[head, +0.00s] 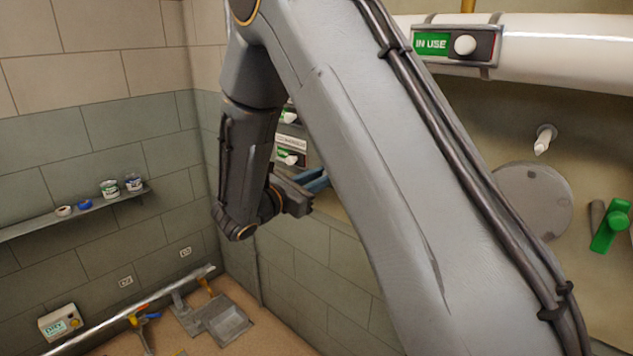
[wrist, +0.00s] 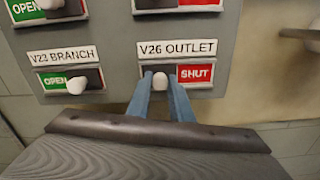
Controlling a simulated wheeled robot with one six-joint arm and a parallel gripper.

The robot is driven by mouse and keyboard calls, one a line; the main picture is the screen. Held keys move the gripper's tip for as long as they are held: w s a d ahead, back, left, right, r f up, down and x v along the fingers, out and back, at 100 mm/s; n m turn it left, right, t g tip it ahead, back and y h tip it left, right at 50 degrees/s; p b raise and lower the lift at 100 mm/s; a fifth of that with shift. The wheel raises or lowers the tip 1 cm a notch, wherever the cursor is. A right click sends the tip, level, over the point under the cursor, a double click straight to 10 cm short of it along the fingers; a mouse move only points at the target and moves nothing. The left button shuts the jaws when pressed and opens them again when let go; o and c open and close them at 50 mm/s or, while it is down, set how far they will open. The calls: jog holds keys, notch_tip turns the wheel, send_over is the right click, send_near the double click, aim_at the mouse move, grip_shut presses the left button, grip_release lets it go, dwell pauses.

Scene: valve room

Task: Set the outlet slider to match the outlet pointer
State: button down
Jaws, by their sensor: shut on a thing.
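The outlet slider has a white knob (wrist: 160,81) under the label "V26 OUTLET" (wrist: 177,48). My gripper (wrist: 159,84) is shut on this knob, with a blue finger on each side of it. A red "SHUT" field (wrist: 196,73) shows to the right of the knob; the left part of the slot is partly behind a finger. In the head view my gripper (head: 314,181) is at the panel, partly hidden by my own arm. I cannot make out a pointer marked outlet in either view.
The "V23 BRANCH" slider (wrist: 76,84) sits close on the left, showing green "OPEN". Other sliders (wrist: 50,6) are just above. In the head view, a white pipe (head: 570,62) carries an "IN USE" sign (head: 432,43). A green handle (head: 610,228) is at the right.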

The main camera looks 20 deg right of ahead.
jog(key=c, duration=1.6)
grip_release()
jog(key=shift+w+a, duration=0.15)
jog(key=shift+w, duration=0.05)
jog(key=shift+o, duration=0.2)
jog(key=shift+s, duration=0.1)
jog(key=b+v, duration=0.2)
jog(key=v, duration=0.5)
jog(key=shift+s+a, duration=0.2)
jog(key=shift+a, duration=0.1)
